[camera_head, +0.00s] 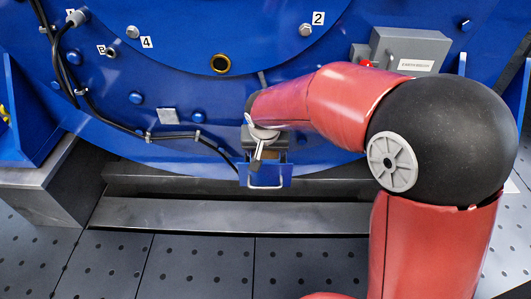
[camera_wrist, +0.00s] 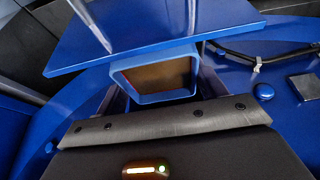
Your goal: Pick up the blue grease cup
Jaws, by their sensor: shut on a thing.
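The blue grease cup (camera_wrist: 154,96) shows in the wrist view as a blue, squarish rim around a brownish inside. My gripper (camera_wrist: 160,92) has a dark finger on each side of it and is shut on it. Beyond it is a flat blue panel (camera_wrist: 150,32) with silver handle bars; I cannot tell whether it is joined to the cup. In the head view my gripper (camera_head: 262,150) is at the lower front of the big blue motor housing, just above the blue panel with its silver handle (camera_head: 265,184). The cup itself is mostly hidden there.
A grey box (camera_head: 400,52) is at upper right. A dark step (camera_head: 215,215) lies below, with open perforated floor (camera_head: 190,270) before it.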

